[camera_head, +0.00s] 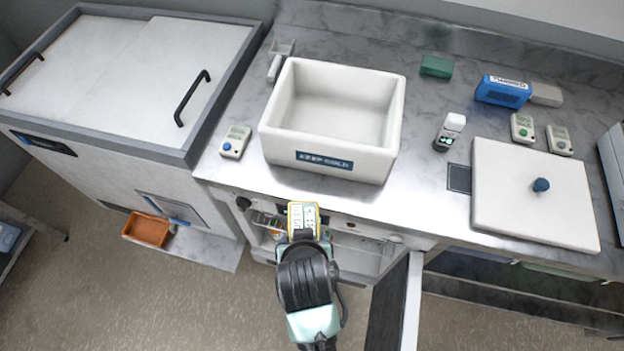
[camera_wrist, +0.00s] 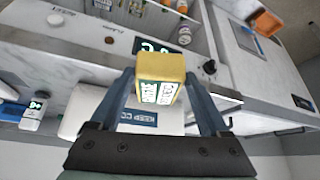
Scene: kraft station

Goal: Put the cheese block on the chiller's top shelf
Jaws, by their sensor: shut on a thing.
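The cheese block (camera_head: 303,217) is yellow with a dark label and white print. My gripper (camera_head: 303,236) is shut on it and holds it in front of the open chiller (camera_head: 362,262) under the counter. In the wrist view the cheese block (camera_wrist: 161,78) sits between the two fingers of my gripper (camera_wrist: 162,92). The chiller's door (camera_head: 398,305) stands open to the right. Its top shelf (camera_head: 350,240) shows partly behind the block, with small items on it. Much of the chiller inside is hidden by my arm and the counter edge.
A white open box (camera_head: 335,172) stands on the counter above the chiller. A white lid (camera_head: 535,195) with a blue knob lies to its right. A chest with sliding lids (camera_head: 110,75) stands at left, with an orange bin (camera_head: 147,229) low on its front. The open door bounds the right side.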

